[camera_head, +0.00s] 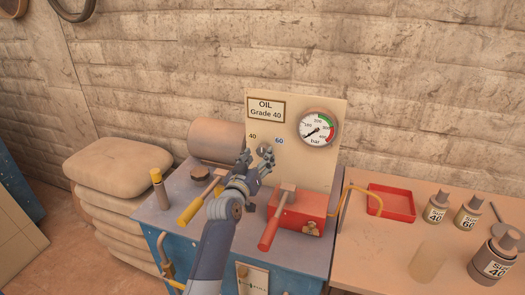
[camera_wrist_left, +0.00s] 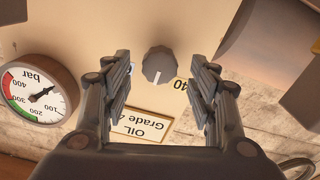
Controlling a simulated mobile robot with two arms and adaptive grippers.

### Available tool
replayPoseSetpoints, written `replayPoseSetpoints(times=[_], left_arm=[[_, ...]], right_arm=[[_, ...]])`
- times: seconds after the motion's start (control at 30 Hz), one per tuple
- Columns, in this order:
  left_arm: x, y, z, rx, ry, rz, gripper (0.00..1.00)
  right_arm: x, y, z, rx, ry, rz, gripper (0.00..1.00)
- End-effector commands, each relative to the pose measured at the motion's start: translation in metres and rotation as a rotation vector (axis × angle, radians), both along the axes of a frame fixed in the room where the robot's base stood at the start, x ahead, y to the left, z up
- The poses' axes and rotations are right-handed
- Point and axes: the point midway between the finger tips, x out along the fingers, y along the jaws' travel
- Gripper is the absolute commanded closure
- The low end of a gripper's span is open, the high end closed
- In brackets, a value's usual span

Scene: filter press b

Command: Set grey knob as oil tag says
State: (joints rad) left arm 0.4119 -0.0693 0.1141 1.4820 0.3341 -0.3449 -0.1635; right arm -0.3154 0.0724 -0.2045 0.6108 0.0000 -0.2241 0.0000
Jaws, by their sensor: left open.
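The oil tag (camera_head: 265,108) on the upright panel reads "OIL Grade 40"; it shows upside down in the left wrist view (camera_wrist_left: 140,124). The grey knob (camera_wrist_left: 159,65) sits below the tag, between the marks 40 (camera_head: 252,136) and 60 (camera_head: 279,141). Its white line points toward the tag, between the two marks. My right gripper is not in view.
A pressure gauge (camera_head: 318,127) is on the panel, right of the tag. Below stand a red box (camera_head: 301,212) with a red-handled lever and, to the left, a yellow-handled lever (camera_head: 190,209). Bottles (camera_head: 436,208) and a red tray (camera_head: 391,202) are on the right table.

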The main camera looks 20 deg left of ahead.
Motion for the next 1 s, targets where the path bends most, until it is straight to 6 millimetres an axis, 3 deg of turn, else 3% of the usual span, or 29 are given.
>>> replayPoseSetpoints(times=[0.3, 0.77, 0.93, 1.0], left_arm=[[0.034, -0.001, 0.000, 0.000, 0.000, -0.001, 0.46], [0.041, -0.001, 0.000, 0.001, -0.001, 0.000, 0.46], [0.041, -0.001, 0.000, 0.001, 0.000, 0.000, 0.85], [0.041, -0.001, 0.000, 0.000, 0.000, 0.000, 0.91]], right_arm=[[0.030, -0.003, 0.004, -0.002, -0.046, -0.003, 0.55], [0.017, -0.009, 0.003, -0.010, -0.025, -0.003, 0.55], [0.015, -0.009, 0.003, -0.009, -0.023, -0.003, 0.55], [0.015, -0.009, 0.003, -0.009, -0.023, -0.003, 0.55]])
